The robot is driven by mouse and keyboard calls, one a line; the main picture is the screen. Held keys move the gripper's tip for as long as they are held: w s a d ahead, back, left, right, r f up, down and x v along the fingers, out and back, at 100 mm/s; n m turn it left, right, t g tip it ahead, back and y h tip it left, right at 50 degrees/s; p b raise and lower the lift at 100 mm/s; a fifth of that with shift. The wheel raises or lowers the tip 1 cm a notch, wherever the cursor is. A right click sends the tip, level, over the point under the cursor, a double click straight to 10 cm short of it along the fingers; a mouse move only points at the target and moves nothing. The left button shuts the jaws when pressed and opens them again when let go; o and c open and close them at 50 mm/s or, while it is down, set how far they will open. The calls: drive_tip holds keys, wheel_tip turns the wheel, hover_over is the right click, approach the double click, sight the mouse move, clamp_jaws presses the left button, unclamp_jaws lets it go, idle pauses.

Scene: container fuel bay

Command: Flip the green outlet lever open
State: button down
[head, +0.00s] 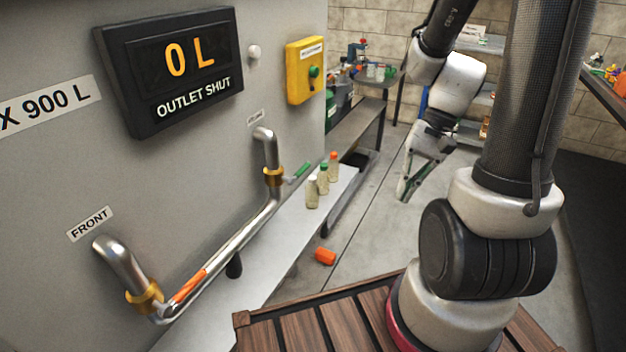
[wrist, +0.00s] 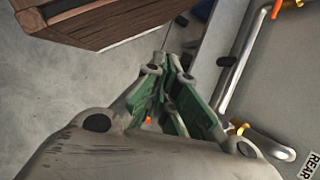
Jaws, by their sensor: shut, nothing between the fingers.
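The green outlet lever (head: 299,172) sticks out to the right from the brass fitting (head: 273,177) at the rear end of the steel pipe, in the head view. The tank display (head: 190,65) reads 0 L and OUTLET SHUT. My gripper (head: 404,196) hangs over the floor to the right of the lever, well apart from it, pointing down. Its green-padded fingers also show in the wrist view (wrist: 168,80), shut and empty. In the wrist view the pipe (wrist: 240,65) and rear brass fitting (wrist: 239,128) are to the right; I cannot make out the green lever there.
An orange lever (head: 190,285) lies along the pipe near the front brass collar (head: 146,297). Small bottles (head: 312,190) stand on the pale ledge near the green lever. An orange piece (head: 325,256) lies below. A yellow button box (head: 305,70) is on the tank. Open floor surrounds my gripper.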

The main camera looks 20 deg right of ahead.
sight(300, 172)
drive_tip(key=w+a+f+m+t+y, duration=0.4)
drive_tip(key=w+a+f+m+y, duration=0.2)
drive_tip(key=w+f+m, duration=0.55)
drive_tip(key=w+d+f+m+t+h, duration=0.1)
drive_tip(key=w+f+m+t+h, duration=0.1)
drive_tip(key=w+m+t, duration=0.4)
drive_tip(key=w+f+m, duration=0.1)
drive_tip(key=w+m, duration=0.1)
drive_tip(key=w, duration=0.3)
drive_tip(key=shift+w+d+f+h, duration=0.3)
drive_tip(key=shift+w, duration=0.05)
drive_tip(key=w+a+f, duration=0.1)
drive_tip(key=w+a, duration=0.5)
drive_tip(key=shift+w+a, duration=0.3)
drive_tip(key=shift+a, duration=0.05)
